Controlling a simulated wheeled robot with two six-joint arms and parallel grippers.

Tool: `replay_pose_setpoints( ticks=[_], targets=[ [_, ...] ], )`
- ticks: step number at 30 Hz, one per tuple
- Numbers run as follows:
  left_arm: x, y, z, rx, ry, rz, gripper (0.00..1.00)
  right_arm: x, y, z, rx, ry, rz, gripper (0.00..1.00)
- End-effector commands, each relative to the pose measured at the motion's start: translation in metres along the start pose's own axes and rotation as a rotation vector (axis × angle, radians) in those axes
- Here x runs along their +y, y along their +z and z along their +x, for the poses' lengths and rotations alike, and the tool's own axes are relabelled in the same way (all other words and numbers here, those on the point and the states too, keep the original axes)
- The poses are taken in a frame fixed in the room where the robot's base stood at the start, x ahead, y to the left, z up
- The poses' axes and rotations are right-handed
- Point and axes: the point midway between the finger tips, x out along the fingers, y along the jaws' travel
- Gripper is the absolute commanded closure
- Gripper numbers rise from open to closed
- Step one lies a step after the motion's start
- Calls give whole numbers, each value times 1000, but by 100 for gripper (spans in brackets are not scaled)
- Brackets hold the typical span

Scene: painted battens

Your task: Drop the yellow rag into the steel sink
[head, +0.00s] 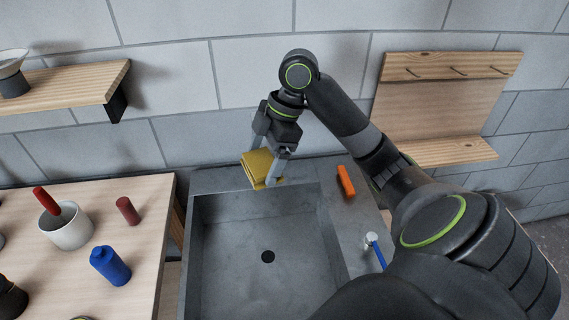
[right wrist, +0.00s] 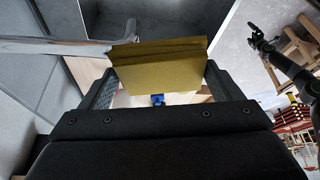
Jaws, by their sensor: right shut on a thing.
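The yellow rag (head: 260,167) is a folded pad held between the fingers of my right gripper (head: 268,165). In the right wrist view the rag (right wrist: 160,68) spans the gap between the two fingers. In the head view the rag appears at the back edge of the steel sink (head: 225,285), over its rear rim. The sink is a grey square basin with a dark drain, and it looks empty. My left gripper is outside the head view. A dark arm end in the right wrist view (right wrist: 258,38) appears to be it, too small to read.
An orange object (head: 346,181) and a blue-handled brush (head: 374,248) lie on the sink's right ledge. The wooden table (head: 140,235) at left holds a white mug (head: 66,230), a blue bottle (head: 109,266) and a dark red cylinder (head: 128,211). A wooden rack (head: 440,110) is on the wall.

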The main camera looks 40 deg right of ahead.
Motion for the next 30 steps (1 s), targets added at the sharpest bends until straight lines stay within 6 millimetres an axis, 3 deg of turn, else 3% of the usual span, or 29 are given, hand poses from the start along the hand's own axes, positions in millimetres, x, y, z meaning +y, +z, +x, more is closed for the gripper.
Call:
replay_pose_setpoints(
  ticks=[3,9,10,13,23,30],
  targets=[
    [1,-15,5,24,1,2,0,0,2,4,-1,1,-1,40],
    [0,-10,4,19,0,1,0,0,1,3,0,1,-1,40],
    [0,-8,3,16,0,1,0,0,1,3,0,1,-1,13],
    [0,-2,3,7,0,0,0,0,1,3,0,1,-1,0],
    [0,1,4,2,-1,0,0,1,2,-2,-1,3,-1,0],
    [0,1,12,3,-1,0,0,2,2,-36,-3,7,-1,0]
  ],
)
